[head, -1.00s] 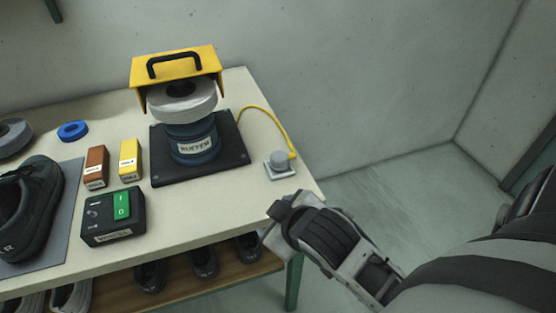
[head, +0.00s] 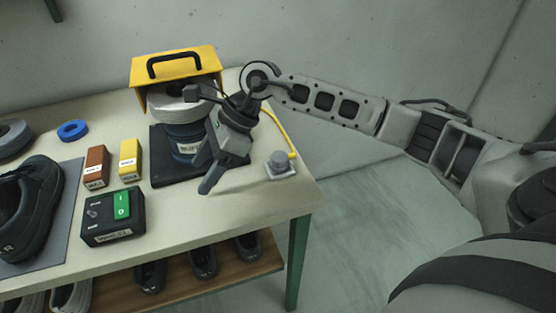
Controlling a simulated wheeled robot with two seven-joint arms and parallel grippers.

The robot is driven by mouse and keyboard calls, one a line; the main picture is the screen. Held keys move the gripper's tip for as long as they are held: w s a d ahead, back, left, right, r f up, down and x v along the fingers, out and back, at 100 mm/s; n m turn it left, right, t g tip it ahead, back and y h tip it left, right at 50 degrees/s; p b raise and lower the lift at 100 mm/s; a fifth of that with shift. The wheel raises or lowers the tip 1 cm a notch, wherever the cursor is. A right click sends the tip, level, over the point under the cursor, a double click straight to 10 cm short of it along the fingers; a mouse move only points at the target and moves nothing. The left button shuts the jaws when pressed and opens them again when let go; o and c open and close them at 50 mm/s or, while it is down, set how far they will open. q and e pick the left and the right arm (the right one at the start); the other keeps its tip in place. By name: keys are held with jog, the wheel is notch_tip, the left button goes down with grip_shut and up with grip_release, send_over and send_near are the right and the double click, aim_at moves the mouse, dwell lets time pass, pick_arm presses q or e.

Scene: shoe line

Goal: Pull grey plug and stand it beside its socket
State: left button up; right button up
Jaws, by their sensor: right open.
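The grey plug (head: 278,158) sits upright in its pale square socket (head: 282,174) near the right end of the table, with a yellow cable (head: 281,126) at its back. My right gripper (head: 206,175) is open and empty, with its fingers pointing down above the table, to the left of the plug and apart from it. It partly hides the buffer's blue body and dark base plate. My left gripper is not in view.
The buffer with its yellow guard (head: 176,62) stands behind my right gripper. A switch box (head: 113,220), a brown block (head: 96,168), a yellow block (head: 131,160) and a dark shoe (head: 28,210) stand to the left. Bare tabletop (head: 235,207) lies around the socket's front left.

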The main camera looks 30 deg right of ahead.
jog(key=w+d+h, duration=0.2)
jog(key=d+h, duration=0.3)
jog(key=d, duration=0.5)
jog(key=r+g+h, duration=0.1)
jog(key=h, duration=0.2)
send_over(279, 154)
jog(key=shift+d+r, duration=0.1)
jog(key=shift+r, duration=0.1)
jog(key=shift+f, duration=0.1)
jog(key=shift+f, duration=0.25)
notch_tip(279, 154, down, 8)
jog(key=b, duration=0.5)
jog(key=shift+r+b, duration=0.25)
jog(key=shift+b, duration=0.15)
jog(key=shift+f+b, duration=0.3)
jog(key=shift+f, duration=0.15)
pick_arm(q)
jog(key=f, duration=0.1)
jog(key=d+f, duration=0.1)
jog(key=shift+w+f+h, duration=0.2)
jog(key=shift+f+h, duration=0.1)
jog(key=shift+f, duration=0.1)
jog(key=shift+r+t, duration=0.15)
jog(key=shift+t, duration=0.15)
